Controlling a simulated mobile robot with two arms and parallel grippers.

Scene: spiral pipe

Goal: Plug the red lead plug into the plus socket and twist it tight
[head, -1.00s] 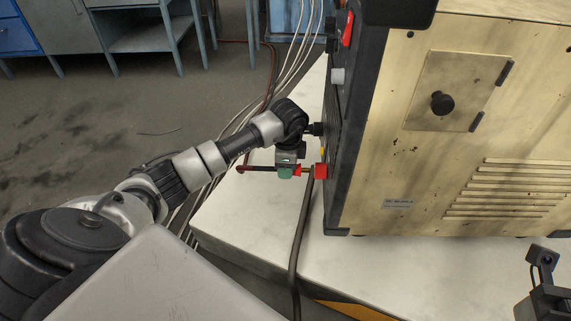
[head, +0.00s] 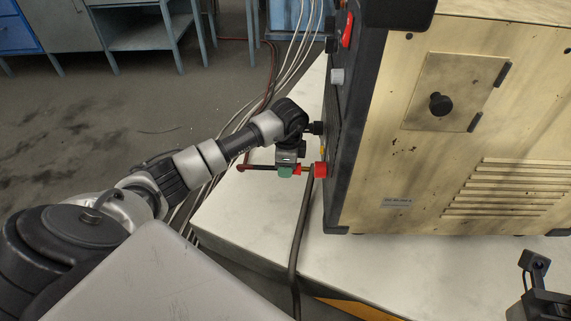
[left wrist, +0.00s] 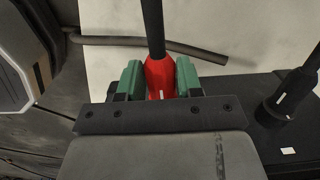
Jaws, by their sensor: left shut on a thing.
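My left gripper (head: 287,170) is in front of the machine's dark front panel, its green fingertips closed around the red lead plug (left wrist: 160,76). In the left wrist view the plug sits between both fingertips, with its black lead running up and away. In the head view only a little red of the plug shows, pointing right at the red socket (head: 320,170) low on the panel. Plug and socket are roughly in line and very close. I cannot tell whether the pin is inside the socket. My right gripper's fingers are not visible.
A thick dark cable (head: 299,235) hangs over the table's front edge near the socket. A black plug (left wrist: 272,112) is beside my gripper. Several pale cables (head: 297,62) run behind my arm.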

